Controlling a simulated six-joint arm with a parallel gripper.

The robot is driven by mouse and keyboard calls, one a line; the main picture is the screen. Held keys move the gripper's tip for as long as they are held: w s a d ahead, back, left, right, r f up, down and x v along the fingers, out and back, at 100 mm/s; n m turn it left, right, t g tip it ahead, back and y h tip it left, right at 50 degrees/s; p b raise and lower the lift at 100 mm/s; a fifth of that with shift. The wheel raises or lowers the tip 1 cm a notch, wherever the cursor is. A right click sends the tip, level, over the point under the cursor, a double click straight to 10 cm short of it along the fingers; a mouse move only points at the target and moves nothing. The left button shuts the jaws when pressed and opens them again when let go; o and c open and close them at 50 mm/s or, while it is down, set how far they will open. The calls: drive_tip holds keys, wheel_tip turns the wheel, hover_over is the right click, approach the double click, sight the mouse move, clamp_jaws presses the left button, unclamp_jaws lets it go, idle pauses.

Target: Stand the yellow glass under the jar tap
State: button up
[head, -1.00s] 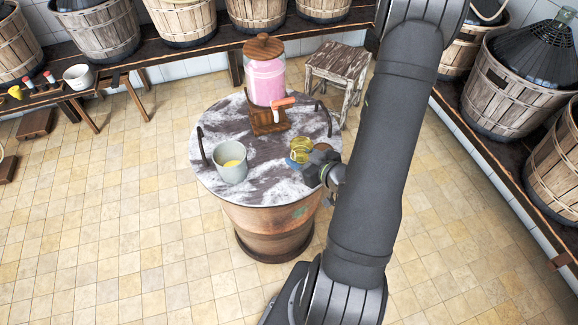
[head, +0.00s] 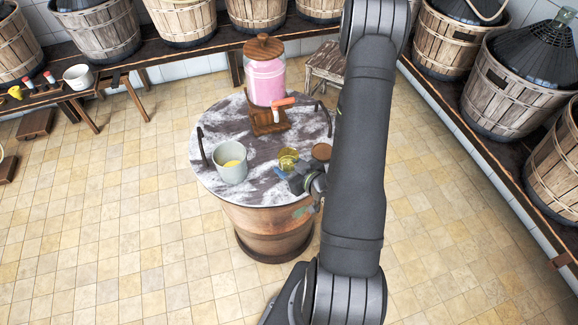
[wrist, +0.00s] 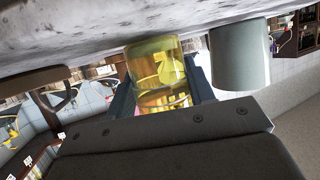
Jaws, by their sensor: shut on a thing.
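The yellow glass (head: 288,156) is upright over the marble top, right of the grey mug and in front of the jar. My gripper (head: 292,170) is shut on it from the front right. In the wrist view, the clear yellow glass (wrist: 156,68) sits between the two fingers. I cannot tell whether its base touches the marble. The jar (head: 266,81) of pink drink stands at the back of the table on a wooden stand (head: 264,124). Its tap, with an orange handle (head: 283,102), faces front right. The glass is in front of the tap, apart from it.
A grey mug (head: 231,172) with something yellow inside stands left of the glass; it also shows in the wrist view (wrist: 240,55). A round brown disc (head: 321,151) lies to the right. Dark handles rise at the left (head: 202,146) and right table edges. Marble before the stand is clear.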

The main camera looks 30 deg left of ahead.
drive_tip(key=o, duration=1.1)
drive_tip(key=shift+f, duration=0.15)
drive_tip(key=shift+r, duration=0.2)
drive_tip(key=v, duration=1.2)
drive_tip(key=shift+f, duration=0.1)
drive_tip(key=shift+a, duration=0.1)
